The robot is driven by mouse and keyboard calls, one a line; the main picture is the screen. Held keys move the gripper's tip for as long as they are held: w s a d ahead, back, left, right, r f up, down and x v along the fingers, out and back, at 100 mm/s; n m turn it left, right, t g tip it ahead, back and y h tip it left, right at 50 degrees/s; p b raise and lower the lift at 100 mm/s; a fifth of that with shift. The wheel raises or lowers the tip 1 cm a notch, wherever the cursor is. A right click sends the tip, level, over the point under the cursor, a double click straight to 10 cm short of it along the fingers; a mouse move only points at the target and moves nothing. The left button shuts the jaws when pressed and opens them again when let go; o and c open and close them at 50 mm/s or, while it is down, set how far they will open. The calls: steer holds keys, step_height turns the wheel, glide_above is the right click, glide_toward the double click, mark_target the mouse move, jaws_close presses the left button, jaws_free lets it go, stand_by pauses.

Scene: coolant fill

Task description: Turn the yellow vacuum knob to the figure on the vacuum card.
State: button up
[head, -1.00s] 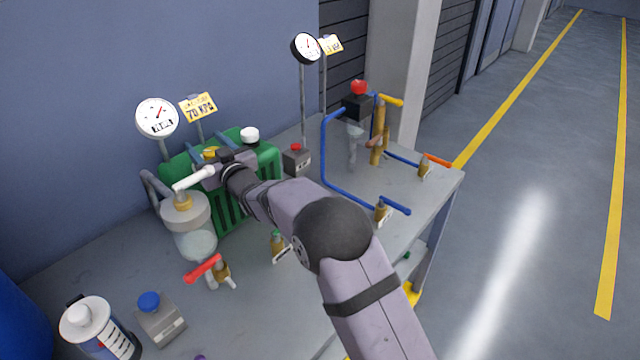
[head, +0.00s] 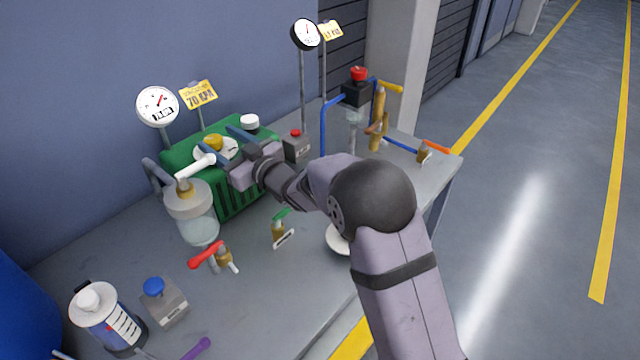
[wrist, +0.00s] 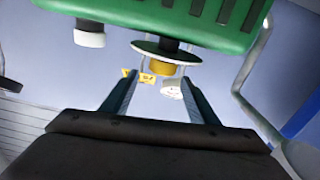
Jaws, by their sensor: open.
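The yellow vacuum knob (head: 213,141) sits on a white round dial (head: 230,153) on top of the green pump (head: 180,153). It also shows in the wrist view (wrist: 155,68), upside down, just beyond the fingertips and roughly between their lines. My gripper (head: 220,143) is open, its fingers reaching toward the knob from the right. In the wrist view my gripper (wrist: 158,80) holds nothing. The yellow vacuum card (head: 199,95) reads 70 KPA. The gauge (head: 158,106) beside it has a red needle pointing up and right; its exact reading is too small to tell.
A white cap (head: 249,121) stands on the pump close to my fingers. A clear jar (head: 192,213) with a white-handled valve stands in front. A grey box with a red button (head: 296,145) is to the right. Red (head: 206,254) and green-handled valves stand on the bench's front.

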steer(key=r, duration=0.1)
steer(key=d+n, duration=0.1)
steer(key=r+n, duration=0.1)
steer(key=shift+w+d+r+t, duration=0.2)
steer(key=shift+d+r+t, duration=0.1)
steer(key=shift+r, duration=0.05)
steer(key=s+d+f+m+g+h+p, duration=0.1)
steer(key=s+d+f+m+h+p, duration=0.1)
steer(key=d, duration=0.4)
steer(key=s+d+f+m+g+h+p, duration=0.1)
steer(key=s+d+f+m+g+h, duration=0.1)
steer(key=d, duration=0.5)
steer(key=s+d+f+m+g+h+p, duration=0.1)
steer(key=s+d+f+m+h+p, duration=0.1)
steer(key=s+d+f+m+h, duration=0.2)
steer(key=shift+s+d+f+m+h+p, duration=0.3)
steer(key=shift+s+d+h, duration=0.25)
steer(key=shift+d+h, duration=1.05)
steer(key=shift+d, duration=0.15)
steer(key=s+d+f+m+g, duration=0.1)
steer(key=s+d+f+g, duration=0.2)
steer(key=s, duration=1.1)
steer(key=s+d+f+m+g+h, duration=0.1)
steer(key=s+d+f+g, duration=0.3)
steer(key=s, duration=1.1)
steer(key=d+m+g, duration=0.1)
steer(key=d+g, duration=0.1)
steer(key=shift+d+g, duration=0.3)
steer(key=shift+d, duration=0.05)
